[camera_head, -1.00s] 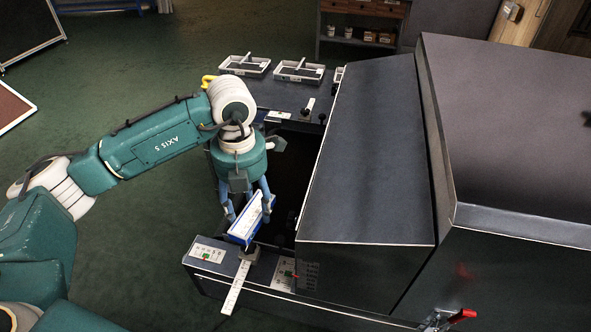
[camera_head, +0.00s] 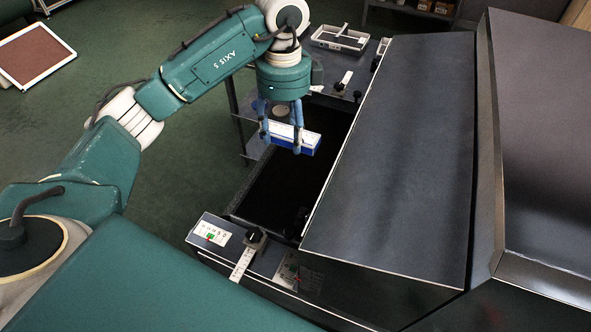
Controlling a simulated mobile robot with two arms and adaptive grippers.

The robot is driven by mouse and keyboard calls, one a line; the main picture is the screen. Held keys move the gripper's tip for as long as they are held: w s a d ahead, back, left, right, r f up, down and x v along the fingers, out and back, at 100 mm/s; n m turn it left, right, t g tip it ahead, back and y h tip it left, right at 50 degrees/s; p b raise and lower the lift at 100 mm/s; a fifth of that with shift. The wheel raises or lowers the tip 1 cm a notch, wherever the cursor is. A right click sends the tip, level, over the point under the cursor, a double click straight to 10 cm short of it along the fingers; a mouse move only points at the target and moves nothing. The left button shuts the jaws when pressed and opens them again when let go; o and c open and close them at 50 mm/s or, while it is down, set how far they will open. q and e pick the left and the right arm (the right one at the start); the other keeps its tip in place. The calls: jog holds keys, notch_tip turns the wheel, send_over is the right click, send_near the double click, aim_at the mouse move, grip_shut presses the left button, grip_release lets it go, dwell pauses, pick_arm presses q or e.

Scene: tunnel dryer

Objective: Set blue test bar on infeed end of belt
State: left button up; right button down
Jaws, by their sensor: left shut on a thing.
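The blue test bar (camera_head: 294,137) is a blue block with a white top face. My right gripper is not in view.
The sloping dryer hood (camera_head: 395,150) stands close on the right. A front rail carries a white scale strip with a black clamp (camera_head: 254,236) and a label plate with a green switch (camera_head: 211,234). A white tray (camera_head: 340,38) sits at the back.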

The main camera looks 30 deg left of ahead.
pick_arm(q)
send_over(287, 184)
notch_tip(287, 184, down, 11)
jog(key=shift+f+p, duration=0.1)
jog(key=shift+p, duration=0.2)
notch_tip(287, 184, down, 4)
jog(key=shift+f, duration=0.25)
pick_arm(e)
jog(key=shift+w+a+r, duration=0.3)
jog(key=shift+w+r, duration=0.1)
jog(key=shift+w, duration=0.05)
pick_arm(q)
jog(key=shift+f, duration=0.15)
jog(key=o, duration=1.2)
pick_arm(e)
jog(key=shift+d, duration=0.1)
